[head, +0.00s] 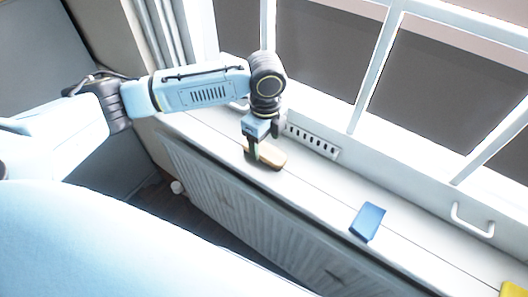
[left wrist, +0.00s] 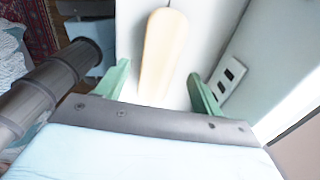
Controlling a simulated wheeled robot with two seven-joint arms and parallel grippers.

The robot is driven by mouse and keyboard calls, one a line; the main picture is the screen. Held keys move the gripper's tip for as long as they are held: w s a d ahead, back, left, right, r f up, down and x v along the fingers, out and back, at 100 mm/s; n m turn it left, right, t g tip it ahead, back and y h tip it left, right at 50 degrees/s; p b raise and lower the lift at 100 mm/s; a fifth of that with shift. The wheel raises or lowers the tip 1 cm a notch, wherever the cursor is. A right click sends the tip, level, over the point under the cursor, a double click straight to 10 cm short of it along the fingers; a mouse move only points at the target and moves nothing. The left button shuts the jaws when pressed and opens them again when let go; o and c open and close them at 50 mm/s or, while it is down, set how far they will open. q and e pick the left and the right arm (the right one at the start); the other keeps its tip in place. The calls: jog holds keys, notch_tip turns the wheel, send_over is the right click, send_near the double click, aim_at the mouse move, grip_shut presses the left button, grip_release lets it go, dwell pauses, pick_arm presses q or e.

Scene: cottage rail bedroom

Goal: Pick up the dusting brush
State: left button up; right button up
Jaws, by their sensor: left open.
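The dusting brush (head: 270,158) lies on the white window sill, its tan wooden back facing up and a darker edge below. In the left wrist view the brush (left wrist: 162,52) shows as a long pale wooden shape between the two green fingers. My left gripper (head: 262,153) points down over the brush from above, with its fingers apart. In the left wrist view my left gripper (left wrist: 160,88) is open, one finger on each side of the brush. I cannot tell whether the fingers touch it. My right gripper is not in view.
A blue box-like object (head: 367,221) stands on the sill (head: 325,195) to the right. A yellow item (head: 514,290) is at the lower right corner. A slotted vent plate (head: 313,141) and the window frame lie behind the brush. A white handle (head: 472,219) sticks out at right.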

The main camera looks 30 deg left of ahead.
aim_at(264, 148)
pick_arm(q)
notch_tip(264, 148, down, 3)
jog(key=shift+s+a+f, duration=0.1)
jog(key=shift+f, duration=0.05)
jog(key=shift+c, duration=0.2)
jog(key=c, duration=1.1)
jog(key=shift+o, duration=0.2)
notch_tip(264, 148, up, 10)
jog(key=shift+r+p, duration=0.1)
jog(key=shift+p, duration=0.35)
